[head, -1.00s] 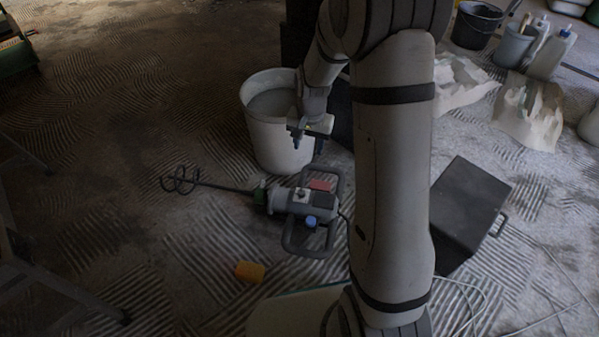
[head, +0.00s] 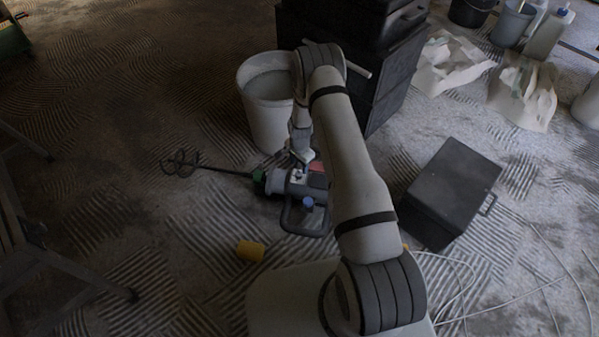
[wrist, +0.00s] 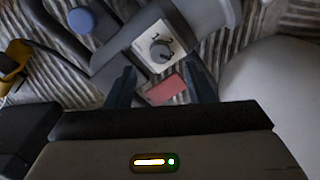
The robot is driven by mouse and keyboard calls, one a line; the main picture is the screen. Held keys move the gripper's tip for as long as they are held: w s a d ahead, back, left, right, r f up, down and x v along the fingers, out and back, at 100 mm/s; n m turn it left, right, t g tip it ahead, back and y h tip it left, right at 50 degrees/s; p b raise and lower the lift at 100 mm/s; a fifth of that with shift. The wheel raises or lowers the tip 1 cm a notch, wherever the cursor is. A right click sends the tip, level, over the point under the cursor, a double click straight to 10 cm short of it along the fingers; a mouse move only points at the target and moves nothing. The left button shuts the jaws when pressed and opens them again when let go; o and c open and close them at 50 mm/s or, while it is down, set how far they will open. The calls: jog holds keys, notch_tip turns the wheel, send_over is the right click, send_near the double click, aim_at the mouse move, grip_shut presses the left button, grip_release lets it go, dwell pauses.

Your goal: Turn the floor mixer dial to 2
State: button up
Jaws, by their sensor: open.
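The floor mixer (head: 290,186) lies on the ridged floor, its whisk end pointing left in the head view. In the wrist view its white dial plate (wrist: 147,40) carries a round grey dial (wrist: 160,52) with printed numbers, of which 1 and 2 can be made out; the dial's exact setting is hard to read. A red patch (wrist: 166,90) and a blue knob (wrist: 81,20) also show on the mixer. My gripper (wrist: 160,78) is open and empty, its two fingers pointing toward the dial plate from just above the mixer. The head view shows my gripper (head: 302,158) over the mixer body.
A white bucket (head: 266,115) stands right behind the mixer, close to my arm. Black stacked boxes (head: 388,75) and a dark case (head: 452,190) stand to the right. A cable crosses the floor at right.

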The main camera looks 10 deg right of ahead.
aim_at(299, 174)
notch_tip(299, 174, down, 6)
jog(key=shift+b, duration=0.85)
jog(key=shift+c, duration=0.3)
jog(key=c, duration=0.9)
